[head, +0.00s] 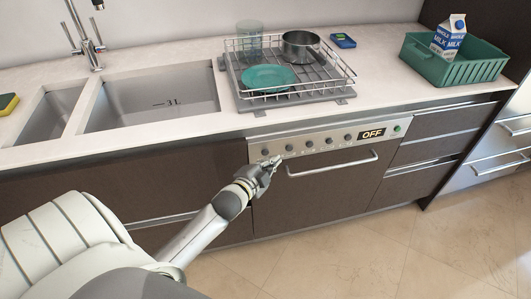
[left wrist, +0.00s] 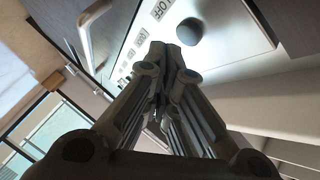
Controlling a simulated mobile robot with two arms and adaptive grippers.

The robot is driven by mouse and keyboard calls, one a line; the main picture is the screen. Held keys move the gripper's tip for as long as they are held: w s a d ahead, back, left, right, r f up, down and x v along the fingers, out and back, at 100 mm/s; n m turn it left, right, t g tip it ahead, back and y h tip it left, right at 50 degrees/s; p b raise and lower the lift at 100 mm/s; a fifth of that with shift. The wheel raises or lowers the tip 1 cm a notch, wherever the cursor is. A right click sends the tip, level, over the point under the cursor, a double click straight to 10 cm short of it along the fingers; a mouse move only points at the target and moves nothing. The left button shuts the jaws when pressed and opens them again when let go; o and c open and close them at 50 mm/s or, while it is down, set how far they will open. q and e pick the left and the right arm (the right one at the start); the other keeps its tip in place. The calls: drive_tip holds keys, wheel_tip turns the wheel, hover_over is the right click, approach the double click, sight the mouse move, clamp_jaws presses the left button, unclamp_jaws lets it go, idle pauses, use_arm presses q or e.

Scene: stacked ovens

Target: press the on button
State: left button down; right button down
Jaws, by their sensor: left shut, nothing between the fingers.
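The dishwasher's control panel (head: 325,142) runs along the top of its dark door, with a row of several dark round buttons, a display (head: 372,133) reading OFF and a green round spot (head: 396,128) at its right end. My left gripper (head: 273,161) is shut and empty, in front of the panel's left end, just below the leftmost button (head: 265,152). In the left wrist view, the shut fingertips (left wrist: 172,48) are close to a dark round button (left wrist: 189,31) beside a printed label whose readable part is OFF. Contact cannot be told. My right gripper is out of view.
The door handle (head: 332,165) sticks out below the panel, just right of my left gripper. The counter above holds a sink (head: 150,103), a dish rack (head: 345,78) with dishes, and a green crate (head: 450,72) with a milk carton (head: 448,38). The floor in front is clear.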

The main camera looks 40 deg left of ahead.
use_arm(q)
drive_tip(key=shift+s+d+p, duration=0.65)
drive_tip(key=shift+s+d, duration=0.95)
drive_tip(key=shift+d, duration=0.25)
drive_tip(key=s+d+f+n+g, duration=0.1)
drive_tip(key=s+f+n+g, duration=0.3)
drive_tip(key=f, duration=0.6)
drive_tip(key=s+d+f+m+g+h, duration=0.1)
drive_tip(key=s+d+f, duration=0.1)
drive_tip(key=s+f, duration=0.65)
drive_tip(key=s+d+f+n+g, duration=0.1)
drive_tip(key=s+f+n+g, duration=0.15)
drive_tip(key=f, duration=0.95)
drive_tip(key=s+d+f+n+g, duration=0.1)
drive_tip(key=s+f, duration=0.3)
drive_tip(key=s, duration=0.5)
drive_tip(key=s+d+f+g, duration=0.1)
drive_tip(key=s+f+g, duration=0.2)
drive_tip(key=s, duration=0.6)
drive_tip(key=s+d+f+n+g+p, duration=0.1)
drive_tip(key=s+f+g, duration=0.2)
drive_tip(key=s, duration=0.6)
wheel_tip(320, 180, down, 3)
drive_tip(key=shift+s+r+n, duration=0.1)
drive_tip(key=shift+s+n, duration=0.25)
drive_tip(key=shift+s, duration=0.05)
